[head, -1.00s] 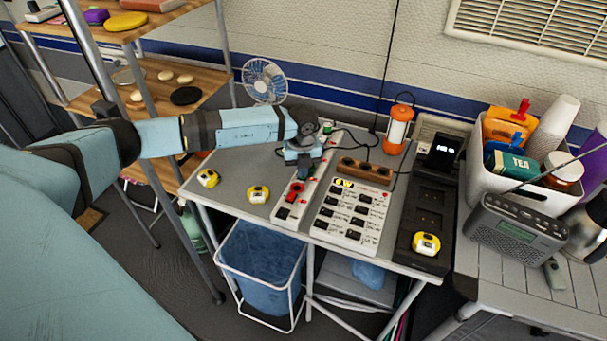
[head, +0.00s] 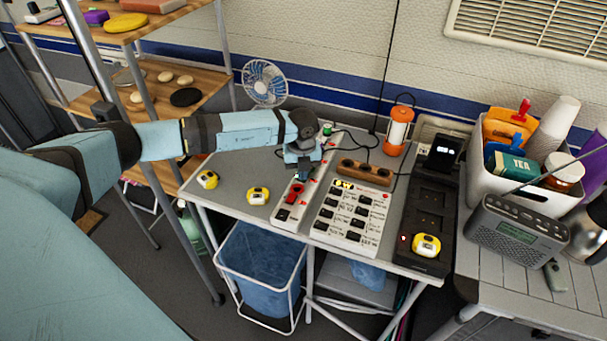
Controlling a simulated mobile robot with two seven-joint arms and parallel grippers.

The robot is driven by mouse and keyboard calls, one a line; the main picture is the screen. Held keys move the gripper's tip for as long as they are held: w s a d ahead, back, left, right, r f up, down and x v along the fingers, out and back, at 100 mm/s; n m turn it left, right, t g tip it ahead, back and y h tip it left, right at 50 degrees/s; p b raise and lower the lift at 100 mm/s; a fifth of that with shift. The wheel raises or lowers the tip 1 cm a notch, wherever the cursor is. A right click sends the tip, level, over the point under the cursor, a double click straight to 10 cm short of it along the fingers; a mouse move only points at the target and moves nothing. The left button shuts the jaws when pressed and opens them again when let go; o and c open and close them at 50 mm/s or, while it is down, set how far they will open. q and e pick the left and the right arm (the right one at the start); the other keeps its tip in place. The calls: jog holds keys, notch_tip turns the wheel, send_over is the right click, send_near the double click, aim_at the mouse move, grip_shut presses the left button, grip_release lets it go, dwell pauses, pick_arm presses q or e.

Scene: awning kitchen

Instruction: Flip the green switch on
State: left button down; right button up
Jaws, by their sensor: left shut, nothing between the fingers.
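A narrow white switch panel (head: 291,215) lies on the grey table, with red switches (head: 296,190) on its near half. My left gripper (head: 301,174) is shut and empty, pointing down over the panel just beyond the red switches. A small patch of green shows at its fingertips; I cannot tell whether this is the green switch or whether the fingers touch it. The gripper hides this part of the panel. Another small green part (head: 327,128) shows near the panel's far end. My right gripper is not in view.
A white multi-switch box (head: 350,215), a brown socket strip (head: 364,171) and an orange lantern (head: 398,130) stand right of the panel. A black unit (head: 427,205) lies further right. Yellow tape measures (head: 258,195) sit to the left. A small fan (head: 264,82) stands behind.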

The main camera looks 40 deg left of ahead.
pick_arm(q)
jog(key=shift+r+p, duration=2.05)
jog(key=shift+r, duration=1.3)
jog(key=shift+f, duration=0.1)
